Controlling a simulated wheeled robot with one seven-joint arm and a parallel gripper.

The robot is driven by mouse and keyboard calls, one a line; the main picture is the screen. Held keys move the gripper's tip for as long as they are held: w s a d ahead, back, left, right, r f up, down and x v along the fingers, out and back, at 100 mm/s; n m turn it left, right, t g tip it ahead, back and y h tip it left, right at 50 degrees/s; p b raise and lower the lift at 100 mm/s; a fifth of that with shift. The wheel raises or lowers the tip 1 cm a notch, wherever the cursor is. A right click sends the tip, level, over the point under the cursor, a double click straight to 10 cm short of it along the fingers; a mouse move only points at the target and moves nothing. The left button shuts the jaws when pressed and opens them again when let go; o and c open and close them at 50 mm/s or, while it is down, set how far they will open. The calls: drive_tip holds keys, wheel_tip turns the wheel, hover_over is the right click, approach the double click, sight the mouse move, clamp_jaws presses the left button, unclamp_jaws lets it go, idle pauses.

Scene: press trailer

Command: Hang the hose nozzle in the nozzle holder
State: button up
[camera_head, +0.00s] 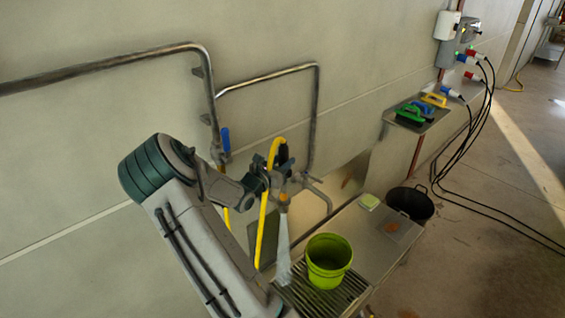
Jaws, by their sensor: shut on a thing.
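My gripper (264,172) is in front of the wall pipes, above the sink counter. It is shut on the hose nozzle (283,152), a dark piece at the top of the yellow hose (263,228). The nozzle is small and partly covered by the gripper, so its exact tilt is unclear. The hose bends over at the top and hangs down beside the gripper. I cannot clearly make out the nozzle holder among the pipes and fittings behind the gripper.
A blue-handled valve (225,140) is on the pipe. A wall shelf (425,124) with brushes and a black bin (410,204) are at right.

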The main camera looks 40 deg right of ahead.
drive_tip(key=shift+f, duration=0.1)
drive_tip(key=b, duration=0.5)
hover_over(282, 191)
drive_tip(key=shift+w+d+f, duration=0.1)
drive_tip(key=shift+d+f, duration=0.1)
drive_tip(key=shift+f, duration=1.25)
drive_tip(key=shift+w+d+f, duration=0.1)
drive_tip(key=shift+d+f, duration=0.1)
drive_tip(key=shift+f, duration=1.35)
drive_tip(key=shift+f+b, duration=2.35)
drive_tip(key=shift+f, duration=0.55)
drive_tip(key=o, duration=1.1)
drive_tip(key=shift+c, duration=0.2)
drive_tip(key=shift+a, duration=0.1)
